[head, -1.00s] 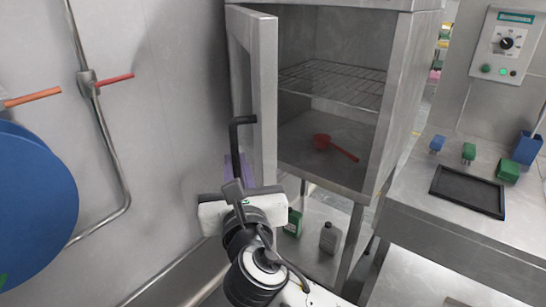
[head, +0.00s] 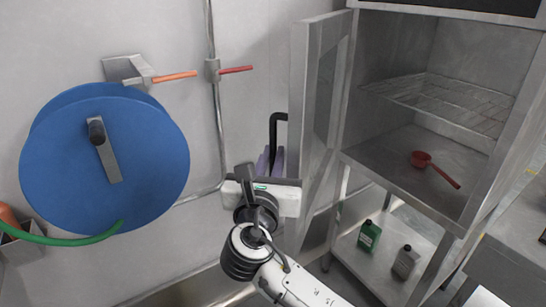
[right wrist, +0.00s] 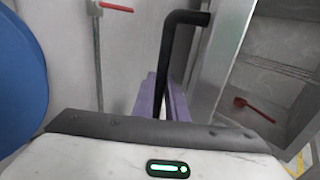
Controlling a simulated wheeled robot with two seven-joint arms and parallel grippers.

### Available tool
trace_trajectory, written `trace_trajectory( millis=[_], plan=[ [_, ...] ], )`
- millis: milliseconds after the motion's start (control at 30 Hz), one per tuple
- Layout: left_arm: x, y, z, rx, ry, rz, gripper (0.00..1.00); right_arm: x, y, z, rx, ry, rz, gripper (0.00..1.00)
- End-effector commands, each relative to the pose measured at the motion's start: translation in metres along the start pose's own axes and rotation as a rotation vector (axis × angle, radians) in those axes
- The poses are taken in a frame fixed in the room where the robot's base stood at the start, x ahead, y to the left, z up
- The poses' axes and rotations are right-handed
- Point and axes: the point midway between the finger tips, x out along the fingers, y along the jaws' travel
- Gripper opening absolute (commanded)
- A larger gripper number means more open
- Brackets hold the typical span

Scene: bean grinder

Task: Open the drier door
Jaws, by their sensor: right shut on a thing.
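The drier (head: 400,140) is a metal cabinet at the right of the head view, with its inside exposed. Its door (head: 318,115) stands open on the left side of the cabinet. A black bent handle (head: 278,122) sticks out from the door. My right gripper (head: 268,160), with purple fingers, is shut on the handle's lower part. In the right wrist view, the handle (right wrist: 172,60) rises from between the fingers (right wrist: 160,100), and the door (right wrist: 220,60) is just right of it. My left gripper is not in view.
A wire shelf (head: 445,100) and a red scoop (head: 435,167) are inside the drier. A green bottle (head: 369,236) and a grey bottle (head: 405,262) stand on the shelf below. A blue hose reel (head: 75,160) and a wall pipe (head: 215,110) are left of the door.

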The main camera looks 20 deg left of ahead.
Motion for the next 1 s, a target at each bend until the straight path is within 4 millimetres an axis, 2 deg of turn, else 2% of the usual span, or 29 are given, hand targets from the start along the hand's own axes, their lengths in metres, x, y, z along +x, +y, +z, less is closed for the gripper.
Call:
trace_trajectory(
  millis=[67,100,133,467,567,800,1000],
  plan=[
    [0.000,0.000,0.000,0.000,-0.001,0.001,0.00,0.003,-0.004,0.002,-0.001,-0.002,-0.009,0.00],
    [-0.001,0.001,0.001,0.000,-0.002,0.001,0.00,0.003,-0.004,0.002,-0.001,-0.002,-0.009,0.17],
    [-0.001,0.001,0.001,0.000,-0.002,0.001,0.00,0.003,-0.004,0.002,-0.001,-0.002,-0.009,0.20],
    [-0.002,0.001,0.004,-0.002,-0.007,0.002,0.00,-0.003,-0.002,0.000,0.000,0.000,-0.004,0.20],
    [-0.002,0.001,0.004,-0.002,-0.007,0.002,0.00,-0.015,-0.002,-0.001,0.000,0.000,-0.003,0.20],
    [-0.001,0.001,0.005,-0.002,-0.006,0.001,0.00,-0.062,-0.002,-0.001,0.001,0.001,-0.003,0.20],
    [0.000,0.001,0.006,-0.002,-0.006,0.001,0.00,-0.091,-0.003,0.000,0.000,0.000,-0.006,0.20]
  ],
)
